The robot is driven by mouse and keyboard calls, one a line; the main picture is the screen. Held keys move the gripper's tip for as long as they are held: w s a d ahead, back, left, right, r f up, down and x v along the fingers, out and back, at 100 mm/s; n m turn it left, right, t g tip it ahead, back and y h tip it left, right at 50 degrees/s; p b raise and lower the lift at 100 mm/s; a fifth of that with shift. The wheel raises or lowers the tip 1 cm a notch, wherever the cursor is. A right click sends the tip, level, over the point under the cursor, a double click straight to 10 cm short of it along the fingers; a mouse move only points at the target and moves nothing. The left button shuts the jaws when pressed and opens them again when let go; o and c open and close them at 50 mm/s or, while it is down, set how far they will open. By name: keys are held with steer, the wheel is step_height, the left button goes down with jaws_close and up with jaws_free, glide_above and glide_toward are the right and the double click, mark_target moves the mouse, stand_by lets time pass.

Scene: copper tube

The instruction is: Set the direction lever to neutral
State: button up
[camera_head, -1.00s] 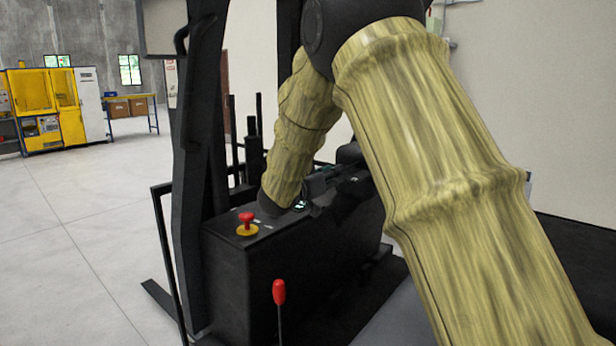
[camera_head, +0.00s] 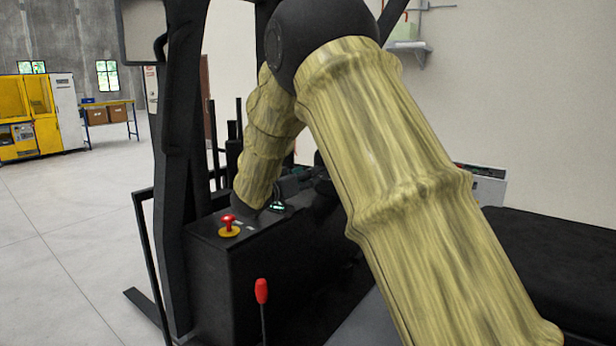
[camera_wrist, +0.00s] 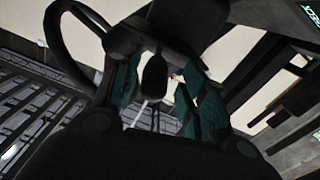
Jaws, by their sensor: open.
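My gripper (camera_wrist: 160,105) is open in the wrist view, with teal inner finger faces on either side. A dark lever with a rounded black knob (camera_wrist: 154,76) shows between the fingers, with a gap visible on at least part of each side. It may be the direction lever; its setting cannot be read. In the head view, my gripper (camera_head: 277,207) is a small dark and teal shape at the top of the black console (camera_head: 225,290), mostly hidden by my arm. A separate red-knobbed lever (camera_head: 262,291) stands upright in front of the console.
A red button on a yellow base (camera_head: 229,228) sits on the console's left top. A black vehicle post (camera_head: 180,150) rises at its left. A dark curved ring (camera_wrist: 58,45), perhaps the steering wheel, is close to my gripper. Open floor (camera_head: 70,240) lies left.

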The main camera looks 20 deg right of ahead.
steer(key=v, duration=1)
steer(key=shift+a, duration=0.3)
steer(key=shift+r, duration=0.1)
